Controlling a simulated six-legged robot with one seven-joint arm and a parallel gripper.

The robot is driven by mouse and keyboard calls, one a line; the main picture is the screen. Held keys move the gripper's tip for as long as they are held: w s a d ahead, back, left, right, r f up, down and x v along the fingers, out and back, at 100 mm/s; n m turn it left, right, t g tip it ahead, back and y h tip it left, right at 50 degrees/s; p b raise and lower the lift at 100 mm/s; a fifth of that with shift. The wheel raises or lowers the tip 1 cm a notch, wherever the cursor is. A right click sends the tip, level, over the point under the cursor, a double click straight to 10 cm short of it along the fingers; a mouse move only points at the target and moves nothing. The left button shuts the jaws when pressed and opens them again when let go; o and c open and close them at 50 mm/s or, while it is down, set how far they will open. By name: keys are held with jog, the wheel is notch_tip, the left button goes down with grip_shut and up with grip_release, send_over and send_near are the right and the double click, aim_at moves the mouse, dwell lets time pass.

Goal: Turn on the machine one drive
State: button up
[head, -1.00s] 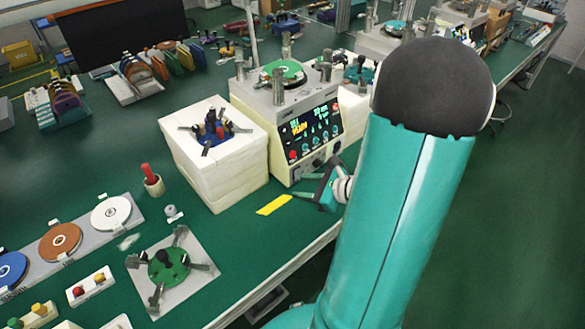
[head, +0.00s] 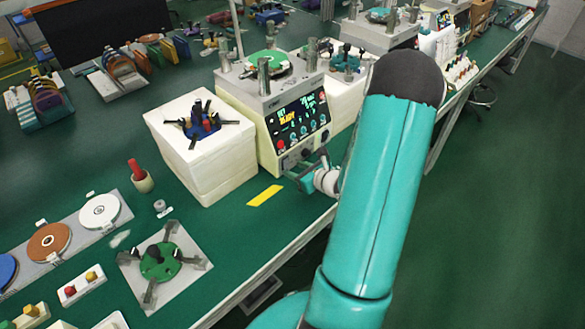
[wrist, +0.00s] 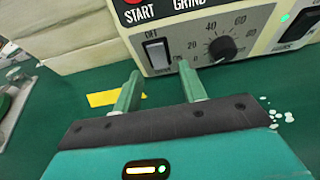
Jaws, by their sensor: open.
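The nearest machine (head: 268,130) is a cream box with a grey top and a lit display reading READY. Its lower front panel (wrist: 205,40) fills the top of the wrist view. In the head view my gripper (head: 306,172) is at the machine's lower front.
A white block (head: 200,165) with a dark-armed fixture on top stands left of the machine. A yellow strip (head: 265,195) lies on the green bench before it. A green fixture (head: 160,262) rests on a plate nearer me. Open floor lies right of the bench.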

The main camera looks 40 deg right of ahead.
aim_at(286, 164)
jog(key=shift+x, duration=1.1)
jog(key=shift+c, duration=0.2)
grip_shut()
jog(key=shift+f+t, duration=0.3)
jog(key=shift+t, duration=0.3)
jog(key=shift+f+t, duration=0.1)
jog(key=shift+t, duration=0.7)
jog(key=shift+o, duration=0.2)
grip_release()
